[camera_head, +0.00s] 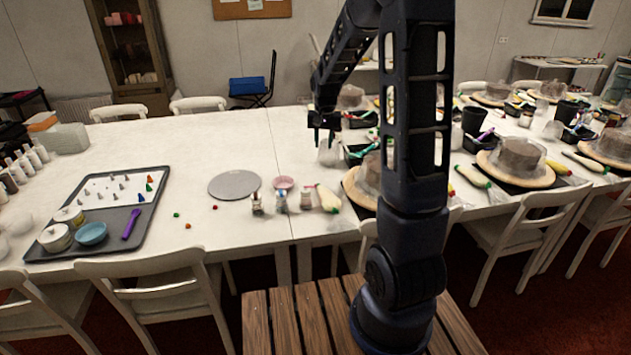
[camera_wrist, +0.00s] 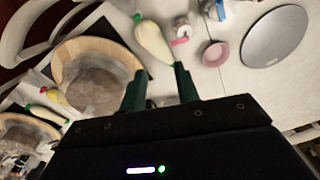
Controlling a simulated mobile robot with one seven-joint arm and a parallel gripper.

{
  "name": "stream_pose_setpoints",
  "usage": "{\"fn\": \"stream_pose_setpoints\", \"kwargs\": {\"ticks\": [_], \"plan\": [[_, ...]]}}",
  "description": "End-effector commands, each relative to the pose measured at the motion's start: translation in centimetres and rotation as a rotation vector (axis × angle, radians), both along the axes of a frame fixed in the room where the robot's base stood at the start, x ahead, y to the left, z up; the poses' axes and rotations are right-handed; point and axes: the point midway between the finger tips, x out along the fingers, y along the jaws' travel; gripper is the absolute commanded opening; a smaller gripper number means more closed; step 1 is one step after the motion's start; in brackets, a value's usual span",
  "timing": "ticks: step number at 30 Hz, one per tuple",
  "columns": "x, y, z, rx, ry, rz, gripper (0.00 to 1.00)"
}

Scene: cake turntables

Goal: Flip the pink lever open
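A small pink piece (camera_wrist: 179,41), which may be the lever, lies against a small jar (camera_wrist: 182,27) in the wrist view; its exact shape is too small to tell. In the head view, several small jars stand near the table's front edge, including one beside the piping bag (camera_head: 305,199); I cannot make out a lever there. My gripper (camera_head: 325,133) hangs over the table behind the jars, fingers down. In the wrist view my gripper (camera_wrist: 160,82) shows two green-dark fingers apart with nothing between them, and the pink piece lies beyond the fingertips.
A white-green piping bag (camera_head: 328,198) lies right of the jars. A pink bowl (camera_head: 283,183) and a grey disc (camera_head: 235,184) lie behind and left. A cake turntable (camera_head: 357,190) stands at right, partly behind my arm. A tray (camera_head: 84,244) lies at left.

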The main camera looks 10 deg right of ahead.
Motion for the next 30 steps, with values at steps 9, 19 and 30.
{"fn": "stream_pose_setpoints", "kwargs": {"ticks": [9,19,30], "plan": [[5.0,1.3,-7.4,-0.007,0.066,-0.057,0.32],[6.3,1.7,-10.2,-0.011,0.085,-0.075,0.32],[6.1,1.6,-15.8,-0.011,0.086,-0.075,0.32]]}}
